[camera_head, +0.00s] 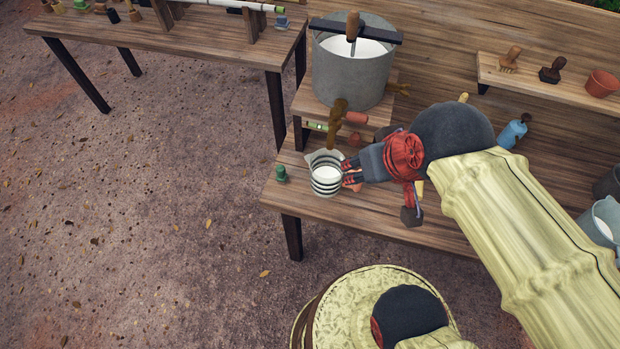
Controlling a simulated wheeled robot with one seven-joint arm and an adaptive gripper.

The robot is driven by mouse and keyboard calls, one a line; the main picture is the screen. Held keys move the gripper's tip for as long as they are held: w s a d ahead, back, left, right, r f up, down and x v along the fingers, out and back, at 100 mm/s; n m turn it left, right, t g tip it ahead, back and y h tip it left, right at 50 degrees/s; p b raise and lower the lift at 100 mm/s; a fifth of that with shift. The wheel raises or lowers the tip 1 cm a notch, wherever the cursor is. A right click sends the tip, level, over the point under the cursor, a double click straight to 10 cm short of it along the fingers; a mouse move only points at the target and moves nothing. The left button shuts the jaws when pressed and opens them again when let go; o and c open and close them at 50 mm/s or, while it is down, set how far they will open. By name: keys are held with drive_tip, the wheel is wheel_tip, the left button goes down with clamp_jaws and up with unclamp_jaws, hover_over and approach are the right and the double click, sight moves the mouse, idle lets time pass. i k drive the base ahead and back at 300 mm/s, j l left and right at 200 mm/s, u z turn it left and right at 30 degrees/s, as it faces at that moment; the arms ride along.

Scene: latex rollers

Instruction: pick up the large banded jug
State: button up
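The banded jug (325,184), pale with dark rings and white inside, stands upright near the front left of the wooden workbench. My gripper (351,179) reaches in from the right, and its red and black fingers are at the jug's right side. The fingers overlap the jug's edge in this view. I cannot tell whether they touch it or how far apart they are. The jug's right side is partly hidden by the fingers.
A grey vat (345,75) of white liquid stands on a wooden riser (305,103) behind the jug, with a wooden tap (336,122) above it. A green object (281,173) is left of the jug. A pale bucket (604,220) and a blue bottle (513,133) are at right.

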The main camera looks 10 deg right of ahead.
sight(327, 173)
drive_tip(key=j+z, duration=0.1)
drive_tip(key=z, duration=0.3)
drive_tip(key=j+z, duration=0.15)
drive_tip(key=z, duration=0.7)
drive_tip(key=k+j+z, duration=0.1)
drive_tip(key=z, duration=0.3)
drive_tip(key=k+j+z, duration=0.1)
drive_tip(key=z, duration=0.3)
drive_tip(key=k+j, duration=0.35)
drive_tip(key=k+j+z, duration=0.1)
drive_tip(key=k+j, duration=0.25)
drive_tip(key=k, duration=0.25)
